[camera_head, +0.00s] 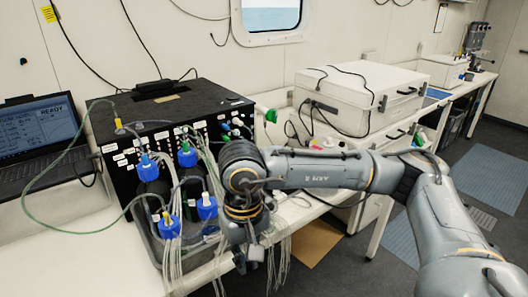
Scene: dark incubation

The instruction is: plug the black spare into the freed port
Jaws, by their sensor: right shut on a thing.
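A black box (128,128) stands on the white bench, its front carrying rows of small labelled ports with plugs and pale tubes. My right gripper (254,262) points down low in front of the box's right side, below the port rows. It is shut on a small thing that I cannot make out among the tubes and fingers. I cannot pick out the black spare or the freed port; my right arm and wrist cover part of the box's front right. My left gripper is not in view.
Several blue-capped bottles (207,207) with tubes stand before the box. A laptop (42,135) is at left. White cases (362,95) stand behind my right arm. Loose pale tubes hang around my right gripper. A green piece (271,115) shows right of the box.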

